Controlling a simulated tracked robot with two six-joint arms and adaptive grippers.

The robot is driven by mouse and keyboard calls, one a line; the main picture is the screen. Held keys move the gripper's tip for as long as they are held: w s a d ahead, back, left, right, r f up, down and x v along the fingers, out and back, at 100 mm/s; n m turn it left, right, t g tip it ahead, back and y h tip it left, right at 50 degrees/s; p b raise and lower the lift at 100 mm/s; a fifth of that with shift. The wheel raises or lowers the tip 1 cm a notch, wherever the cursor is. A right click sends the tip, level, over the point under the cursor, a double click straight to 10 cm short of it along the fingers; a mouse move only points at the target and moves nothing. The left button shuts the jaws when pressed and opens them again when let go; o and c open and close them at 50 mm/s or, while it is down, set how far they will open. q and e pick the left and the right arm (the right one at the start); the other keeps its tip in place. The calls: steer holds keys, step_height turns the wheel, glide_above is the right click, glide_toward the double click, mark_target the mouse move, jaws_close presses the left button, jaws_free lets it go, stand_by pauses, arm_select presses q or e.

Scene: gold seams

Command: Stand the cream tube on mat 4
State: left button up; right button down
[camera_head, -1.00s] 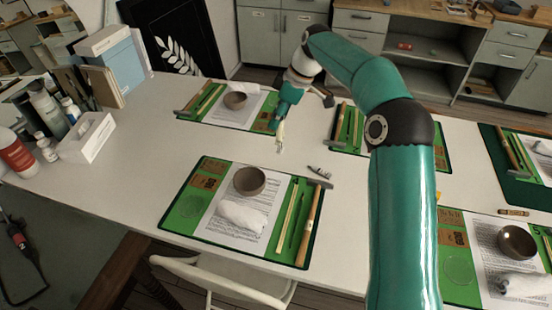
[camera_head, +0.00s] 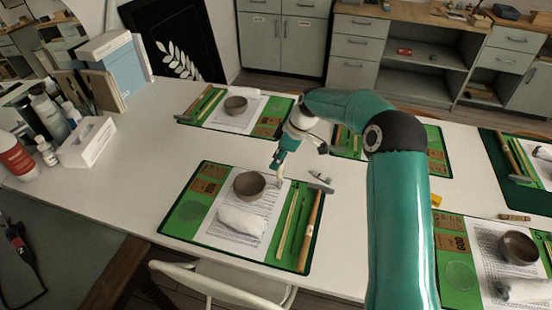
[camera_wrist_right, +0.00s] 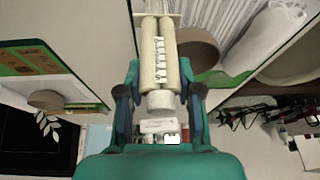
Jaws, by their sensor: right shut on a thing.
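The cream tube (camera_wrist_right: 160,55) is a cream twin-barrelled body with a printed label, in my right gripper (camera_wrist_right: 160,95). In the head view my right gripper (camera_head: 282,158) points down over the back edge of the front middle green mat (camera_head: 190,213), right of its brown bowl (camera_head: 249,184). The tube (camera_head: 279,172) is small and partly hidden there. I cannot tell whether it touches the mat. I cannot read this mat's number. My left gripper is not in view.
The front middle mat also holds a paper sheet, a white cloth (camera_head: 242,220), thin sticks and a hammer (camera_head: 312,225). A small grey object (camera_head: 319,174) lies behind it. Other set mats lie behind and right. Bottles and a white box (camera_head: 88,145) stand left.

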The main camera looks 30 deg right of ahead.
steer(key=shift+s+f+b, duration=0.1)
steer(key=shift+f+b, duration=0.5)
steer(key=c, duration=0.8)
jaws_free()
steer(key=shift+f, duration=0.15)
steer(key=shift+o, duration=0.2)
steer(key=shift+r, duration=0.25)
steer(key=shift+r+p, duration=0.25)
steer(key=shift+p, duration=0.1)
steer(key=v, duration=1.2)
steer(key=shift+r, duration=0.35)
